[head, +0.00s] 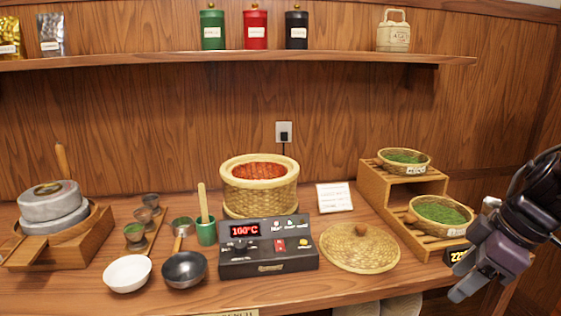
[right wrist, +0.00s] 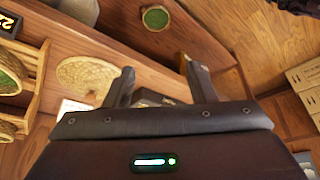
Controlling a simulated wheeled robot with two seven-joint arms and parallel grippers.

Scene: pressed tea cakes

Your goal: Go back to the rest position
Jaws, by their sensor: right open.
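My right gripper (head: 466,272) is at the right edge of the workbench in the head view, in front of the stepped wooden rack. Its two fingers also show in the right wrist view (right wrist: 157,70), spread apart with nothing between them. My left gripper is in neither view.
The rack holds two baskets of green leaves (head: 404,156) (head: 440,210). Left of it are a woven lid (head: 360,250), a control box reading 100°C (head: 268,262), a steamer of red contents (head: 259,190), bowls and a stone mill (head: 52,205). A shelf (head: 240,57) runs above.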

